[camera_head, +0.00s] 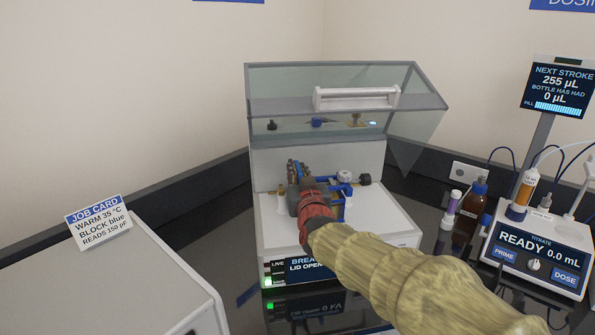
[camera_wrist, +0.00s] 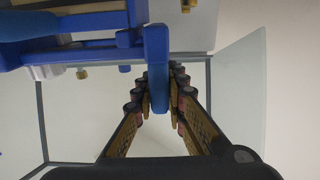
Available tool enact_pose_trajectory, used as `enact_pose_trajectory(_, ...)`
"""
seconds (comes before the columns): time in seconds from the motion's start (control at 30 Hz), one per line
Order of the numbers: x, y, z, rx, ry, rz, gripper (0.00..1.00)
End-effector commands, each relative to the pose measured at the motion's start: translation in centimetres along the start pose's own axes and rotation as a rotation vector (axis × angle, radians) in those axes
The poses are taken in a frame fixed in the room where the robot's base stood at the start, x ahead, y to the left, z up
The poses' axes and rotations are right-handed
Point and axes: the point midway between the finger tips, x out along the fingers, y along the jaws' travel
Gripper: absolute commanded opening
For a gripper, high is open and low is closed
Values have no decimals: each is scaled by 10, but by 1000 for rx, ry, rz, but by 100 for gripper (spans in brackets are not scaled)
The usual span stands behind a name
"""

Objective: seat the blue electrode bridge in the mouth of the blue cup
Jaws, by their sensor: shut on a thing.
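My gripper (camera_head: 297,173) is over the white tester (camera_head: 388,222) in the head view, with its red wrist toward me. In the wrist view its two ridged fingers (camera_wrist: 160,88) close on an upright blue bar of the blue electrode bridge (camera_wrist: 157,50). The rest of the bridge, with blue beams and brass-coloured parts, fills the upper left there. In the head view part of the blue bridge (camera_head: 342,190) shows just right of the gripper. I cannot make out the blue cup; my gripper and arm hide part of the tester top. Whether the bridge touches a cup cannot be told.
The tester's clear lid (camera_head: 285,83) with a white handle stands open above. A brown bottle (camera_head: 468,210), a purple-capped vial (camera_head: 451,208) and a titrator (camera_head: 536,250) stand to the right. A white box (camera_head: 140,285) with a job card (camera_head: 97,219) is at left.

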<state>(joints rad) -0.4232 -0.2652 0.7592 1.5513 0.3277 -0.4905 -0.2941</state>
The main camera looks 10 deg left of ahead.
Motion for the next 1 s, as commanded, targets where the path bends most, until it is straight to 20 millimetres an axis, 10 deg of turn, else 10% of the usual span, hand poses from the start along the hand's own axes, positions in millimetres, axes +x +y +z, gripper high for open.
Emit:
enact_pose_trajectory(0.63,0,0,9,0,8,0,0)
enact_pose_trajectory(0.67,0,0,9,0,8,0,14)
enact_pose_trajectory(1.0,0,0,11,0,3,0,34)
